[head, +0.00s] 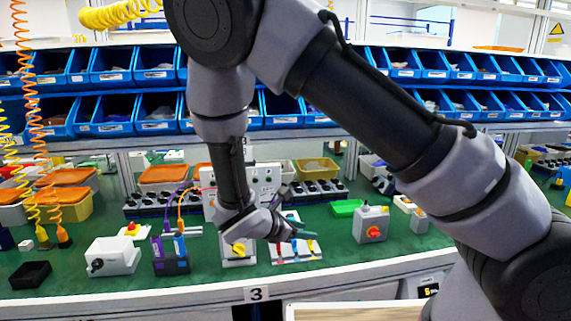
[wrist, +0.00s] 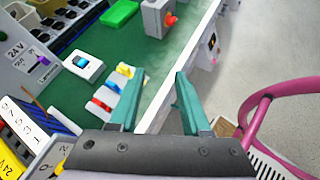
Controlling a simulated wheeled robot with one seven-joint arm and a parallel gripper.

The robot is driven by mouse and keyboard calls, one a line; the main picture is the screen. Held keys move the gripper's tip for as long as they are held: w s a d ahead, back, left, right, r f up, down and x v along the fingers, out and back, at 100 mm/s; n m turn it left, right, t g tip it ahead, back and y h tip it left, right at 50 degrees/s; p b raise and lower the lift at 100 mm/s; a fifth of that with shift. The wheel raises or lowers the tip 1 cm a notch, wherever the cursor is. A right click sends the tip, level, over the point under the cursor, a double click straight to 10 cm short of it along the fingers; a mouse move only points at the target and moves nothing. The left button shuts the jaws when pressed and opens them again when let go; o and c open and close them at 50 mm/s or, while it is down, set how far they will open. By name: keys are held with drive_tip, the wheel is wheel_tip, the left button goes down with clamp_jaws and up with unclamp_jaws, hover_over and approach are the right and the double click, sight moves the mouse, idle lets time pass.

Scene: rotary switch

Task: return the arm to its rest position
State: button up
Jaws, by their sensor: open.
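My arm reaches down from the upper right in the head view and ends low over the green bench, near its front edge. My gripper (head: 290,230) is open and empty; in the wrist view its two teal fingers (wrist: 160,78) stand apart with nothing between them. They are above the bench's front edge. A white plate with coloured switches (head: 296,251) is close beneath the gripper; it also shows left of the fingers (wrist: 116,88). A grey box with a red rotary knob (head: 373,225) stands to the right, apart from the gripper. A yellow knob (head: 238,250) sits just left of the gripper.
A white box with a black knob (head: 113,257) and a dark blue block (head: 171,255) stand at left. A white panel (head: 265,180) stands behind the gripper. Blue bins (head: 110,65) line the shelves. A magenta tube frame (wrist: 252,100) is right of the fingers.

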drive_tip(key=s+d+r+m+g+y, duration=0.1)
drive_tip(key=d+r+m+g+y, duration=0.2)
drive_tip(key=d+r+m, duration=0.5)
drive_tip(key=s+d+r+m+g+y, duration=0.1)
drive_tip(key=d+r+m+g+y, duration=0.25)
drive_tip(key=d+r+m, duration=0.45)
drive_tip(key=s+d+r+m+t+y, duration=0.2)
drive_tip(key=r+m, duration=0.4)
drive_tip(key=r, duration=0.3)
drive_tip(key=s+d+r+m+t+y, duration=0.2)
drive_tip(key=s+r+m+t, duration=0.2)
drive_tip(key=r, duration=0.5)
drive_tip(key=s+m, duration=0.2)
drive_tip(key=shift+s+r+m, duration=0.2)
drive_tip(key=shift+s+m, duration=0.1)
drive_tip(key=shift+s, duration=0.05)
